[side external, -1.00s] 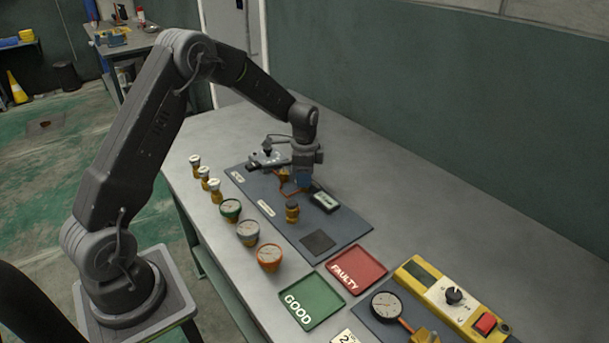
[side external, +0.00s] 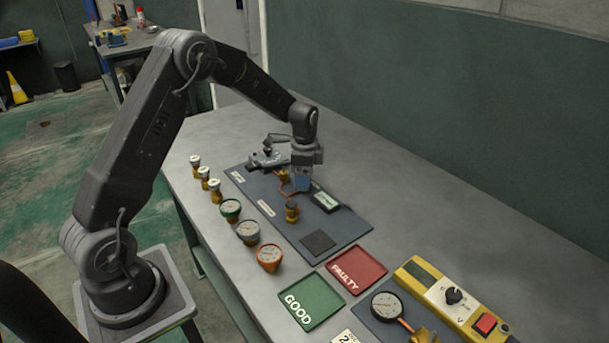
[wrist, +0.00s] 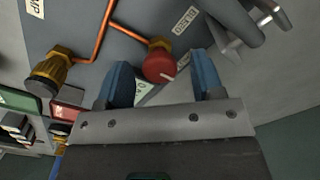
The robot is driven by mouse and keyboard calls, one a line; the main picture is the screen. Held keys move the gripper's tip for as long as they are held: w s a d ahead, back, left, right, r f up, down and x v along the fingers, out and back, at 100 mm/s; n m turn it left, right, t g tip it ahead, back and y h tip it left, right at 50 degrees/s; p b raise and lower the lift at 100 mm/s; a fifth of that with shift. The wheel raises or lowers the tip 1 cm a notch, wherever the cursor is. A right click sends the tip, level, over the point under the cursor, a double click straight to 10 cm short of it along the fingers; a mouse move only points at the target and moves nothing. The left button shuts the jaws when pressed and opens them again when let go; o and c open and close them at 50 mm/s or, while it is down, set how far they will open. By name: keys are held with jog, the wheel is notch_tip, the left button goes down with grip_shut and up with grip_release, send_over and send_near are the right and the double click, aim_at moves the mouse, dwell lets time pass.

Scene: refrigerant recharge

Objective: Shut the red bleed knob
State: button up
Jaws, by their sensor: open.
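The red bleed knob (wrist: 159,68) shows in the wrist view as a round red cap with a pale mark, beside a "BLEED" label (wrist: 186,19). My gripper (wrist: 162,75) is open, with one blue finger on each side of the knob and visible gaps between. I cannot tell whether the fingertips are level with it. In the side view my gripper (side external: 299,185) is low over the grey-blue board, and the knob is hidden behind it.
A copper pipe (wrist: 98,35) runs beside the knob to a brass fitting (wrist: 50,70). A grey metal part (wrist: 235,25) stands close on the right. Green (side external: 312,317) and red (side external: 372,281) trays lie nearer the camera.

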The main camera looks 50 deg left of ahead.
notch_tip(320, 180, up, 14)
dwell(0.6)
jog(key=shift+f, duration=0.1)
jog(key=s+d+r+n+t, duration=0.35)
jog(key=s+d+r, duration=0.6)
jog(key=s, duration=0.35)
jog(key=s+d+f+n+t, duration=0.1)
jog(key=s+d+n, duration=0.1)
jog(key=s, duration=0.5)
jog(key=s+d+f+n+t, duration=0.1)
jog(key=s+d+n, duration=0.2)
jog(key=s, duration=0.4)
jog(key=shift+d+n, duration=0.35)
jog(key=shift+d, duration=0.1)
